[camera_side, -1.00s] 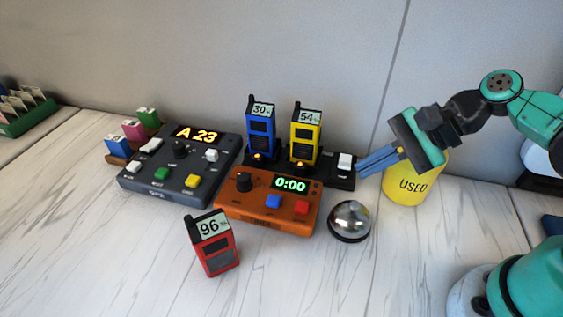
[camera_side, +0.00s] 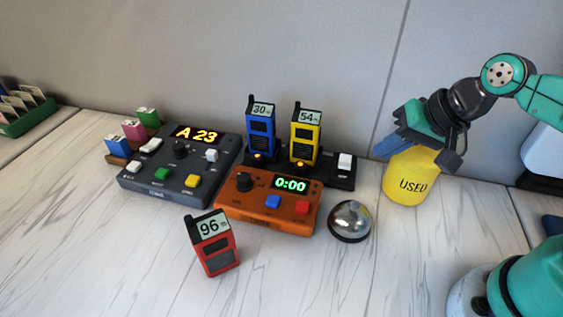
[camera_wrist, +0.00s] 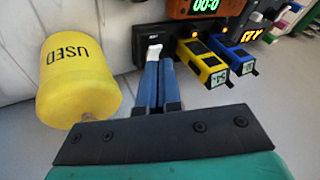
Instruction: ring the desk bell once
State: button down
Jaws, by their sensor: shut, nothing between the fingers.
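The desk bell (camera_side: 349,221) is a silver dome on a dark base. It stands on the table to the right of the orange timer box, with nothing touching it. It does not show in the wrist view. My gripper (camera_side: 385,147) is up and behind the bell, beside the upper left of the yellow USED bin (camera_side: 411,178). Its blue fingers are together and empty. In the wrist view the shut fingers (camera_wrist: 157,75) point toward the white switch on the charging dock.
An orange timer box (camera_side: 268,207) reading 0:00 sits left of the bell. Behind it, a dock holds blue (camera_side: 260,130) and yellow (camera_side: 305,135) handsets. A red handset (camera_side: 214,245) stands in front. A dark console (camera_side: 180,165) is farther left.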

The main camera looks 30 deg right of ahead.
jog(key=n, duration=0.2)
jog(key=d+r+n+h, duration=0.1)
jog(key=n, duration=0.1)
jog(key=w+d+r+n+t+h, duration=0.1)
jog(key=shift+d+n, duration=0.1)
jog(key=shift+n, duration=0.3)
notch_tip(320, 180, up, 6)
jog(key=m+g, duration=0.7)
jog(key=m, duration=0.2)
send_over(356, 204)
jog(key=shift+s+d, duration=0.2)
jog(key=shift+s, duration=0.2)
jog(key=shift+f, duration=0.1)
jog(key=f, duration=1.4)
jog(key=shift+w+a, duration=0.25)
jog(key=shift+w, duration=0.05)
